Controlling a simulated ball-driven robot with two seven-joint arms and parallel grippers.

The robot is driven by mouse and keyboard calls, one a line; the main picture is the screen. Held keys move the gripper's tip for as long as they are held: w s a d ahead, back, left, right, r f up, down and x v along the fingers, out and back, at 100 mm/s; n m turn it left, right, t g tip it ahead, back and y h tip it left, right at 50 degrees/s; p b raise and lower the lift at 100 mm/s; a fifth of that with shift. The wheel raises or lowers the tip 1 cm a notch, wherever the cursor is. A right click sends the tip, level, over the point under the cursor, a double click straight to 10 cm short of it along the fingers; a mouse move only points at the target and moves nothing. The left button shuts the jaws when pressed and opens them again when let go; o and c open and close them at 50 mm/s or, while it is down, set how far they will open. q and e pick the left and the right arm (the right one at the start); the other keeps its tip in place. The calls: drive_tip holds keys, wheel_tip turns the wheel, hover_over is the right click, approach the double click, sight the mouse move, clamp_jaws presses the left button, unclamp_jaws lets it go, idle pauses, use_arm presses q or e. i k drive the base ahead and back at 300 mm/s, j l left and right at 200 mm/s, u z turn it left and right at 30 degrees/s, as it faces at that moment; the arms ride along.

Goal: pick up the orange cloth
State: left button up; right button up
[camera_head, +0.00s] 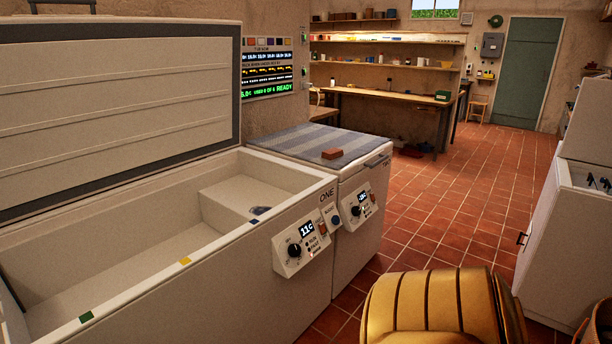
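A small, flat, orange-red piece (332,153) lies on the grey-blue striped cover (300,141) on top of the closed freezer. It is the only thing in view that fits the orange cloth and looks like a folded block. At this size I cannot make out its weave. Nothing touches it from above. Neither of my grippers is in view.
A large white chest freezer (190,275) stands open at the left, its lid (115,110) raised. The closed freezer (362,225) adjoins it. A white cabinet (565,235) stands at the right. A workbench (395,97) is at the back. Tiled floor between is mostly clear.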

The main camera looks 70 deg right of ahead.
sight(332, 154)
drive_tip(key=z, duration=2.3)
drive_tip(key=i+l+u, duration=0.35)
drive_tip(key=i, duration=0.25)
drive_tip(key=i+l+u, duration=0.35)
drive_tip(key=i, duration=0.25)
drive_tip(key=i+l+u, duration=0.35)
drive_tip(key=i+l, duration=0.15)
drive_tip(key=l, duration=0.25)
